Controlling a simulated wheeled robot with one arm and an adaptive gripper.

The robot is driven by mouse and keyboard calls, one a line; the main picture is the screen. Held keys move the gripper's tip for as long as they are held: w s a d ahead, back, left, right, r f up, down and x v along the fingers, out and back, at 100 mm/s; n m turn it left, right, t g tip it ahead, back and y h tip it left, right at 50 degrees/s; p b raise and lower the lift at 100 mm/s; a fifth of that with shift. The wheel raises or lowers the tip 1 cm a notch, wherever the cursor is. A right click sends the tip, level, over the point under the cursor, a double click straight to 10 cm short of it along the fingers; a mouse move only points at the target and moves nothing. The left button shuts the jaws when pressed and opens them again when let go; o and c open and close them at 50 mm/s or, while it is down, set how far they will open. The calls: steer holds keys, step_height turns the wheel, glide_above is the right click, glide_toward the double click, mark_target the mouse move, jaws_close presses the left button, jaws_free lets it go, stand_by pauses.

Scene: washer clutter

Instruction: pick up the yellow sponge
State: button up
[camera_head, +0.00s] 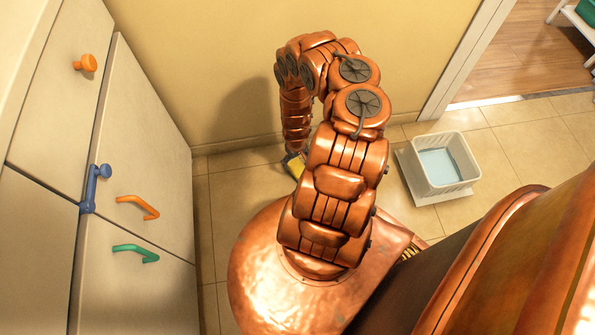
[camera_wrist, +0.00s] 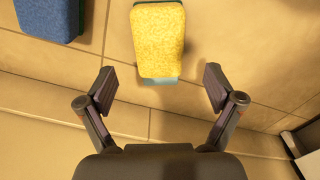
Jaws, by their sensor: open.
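The yellow sponge (camera_wrist: 158,40) shows at the top middle of the wrist view, with a green layer along its edge. It lies on the tiled floor.
A blue sponge-like block (camera_wrist: 48,18) lies left of the yellow sponge in the wrist view. In the head view, a white basket (camera_head: 440,165) stands on the floor at right. Cabinets with an orange handle (camera_head: 138,207) and green handle (camera_head: 136,252) line the left. A yellow wall (camera_head: 215,60) is behind.

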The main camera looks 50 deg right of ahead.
mark_target(298, 167)
steer(key=shift+s+a+f+b, duration=0.1)
steer(key=shift+s+f+b, duration=0.15)
steer(key=shift+f+b, duration=0.75)
steer(key=shift+s+f+b, duration=0.25)
steer(key=shift+f+b, duration=0.45)
steer(key=shift+f, duration=0.45)
steer(key=shift+f+b, duration=0.65)
steer(key=shift+c, duration=0.3)
steer(key=c, duration=1.2)
steer(key=shift+r, duration=0.1)
steer(key=shift+r, duration=0.1)
step_height(298, 167, up, 18)
steer(key=p, duration=1.6)
